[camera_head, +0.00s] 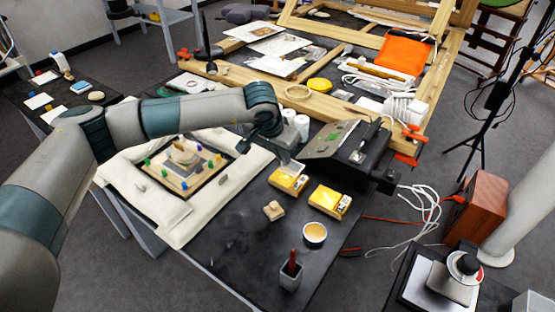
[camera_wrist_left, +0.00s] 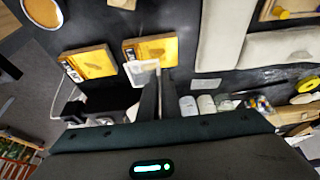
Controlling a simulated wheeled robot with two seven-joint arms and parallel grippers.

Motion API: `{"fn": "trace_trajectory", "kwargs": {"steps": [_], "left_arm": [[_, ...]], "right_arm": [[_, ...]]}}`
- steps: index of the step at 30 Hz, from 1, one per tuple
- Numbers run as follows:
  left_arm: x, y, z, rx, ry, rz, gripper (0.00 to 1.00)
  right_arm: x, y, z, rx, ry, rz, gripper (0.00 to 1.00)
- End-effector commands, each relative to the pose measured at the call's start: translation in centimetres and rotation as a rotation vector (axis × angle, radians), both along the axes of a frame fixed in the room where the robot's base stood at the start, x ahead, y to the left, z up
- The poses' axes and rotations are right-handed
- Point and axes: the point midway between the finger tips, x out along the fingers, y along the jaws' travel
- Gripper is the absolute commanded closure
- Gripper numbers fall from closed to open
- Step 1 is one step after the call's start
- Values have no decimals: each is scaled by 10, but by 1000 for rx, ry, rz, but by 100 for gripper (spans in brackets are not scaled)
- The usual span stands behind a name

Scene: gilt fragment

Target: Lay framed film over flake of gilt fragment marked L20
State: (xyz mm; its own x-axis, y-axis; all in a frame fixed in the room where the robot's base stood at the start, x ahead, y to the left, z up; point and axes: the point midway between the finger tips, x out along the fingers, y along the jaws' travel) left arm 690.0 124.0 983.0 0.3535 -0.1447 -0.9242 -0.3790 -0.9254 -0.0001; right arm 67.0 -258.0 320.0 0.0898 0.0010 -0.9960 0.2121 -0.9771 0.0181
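Two yellow blocks, each with a dark flake mark on top and a black-and-white label, lie on the dark table. The left block (camera_head: 288,180) is nearer my gripper, and the right block (camera_head: 329,201) is farther off. In the left wrist view they are at the right (camera_wrist_left: 158,50) and left (camera_wrist_left: 88,65); I cannot read the labels surely. My left gripper (camera_head: 283,152) is shut on the pale framed film (camera_head: 291,167), which extends beyond the fingertips (camera_wrist_left: 157,97). The film (camera_wrist_left: 143,72) overlaps the edge of the nearer block in view; contact is unclear. My right gripper is out of view.
A black device (camera_head: 345,145) stands close behind the blocks. A small bowl (camera_head: 315,232), a beige piece (camera_head: 273,210) and a pen cup (camera_head: 290,276) stand in front. A cream padded surround (camera_head: 185,222) lies left. Bare table (camera_head: 235,245) shows at front left.

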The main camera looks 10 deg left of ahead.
Motion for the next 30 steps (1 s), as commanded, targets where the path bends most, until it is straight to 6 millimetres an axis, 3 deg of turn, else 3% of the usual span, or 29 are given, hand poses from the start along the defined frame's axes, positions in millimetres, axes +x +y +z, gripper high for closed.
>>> {"fn": "trace_trajectory", "kwargs": {"steps": [6,20,30], "left_arm": [[14,18,-13,-1,1,1,100],[15,19,-19,-2,2,0,100],[15,20,-53,-1,1,1,100]], "right_arm": [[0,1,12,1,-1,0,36],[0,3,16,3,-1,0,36],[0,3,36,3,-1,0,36]]}}
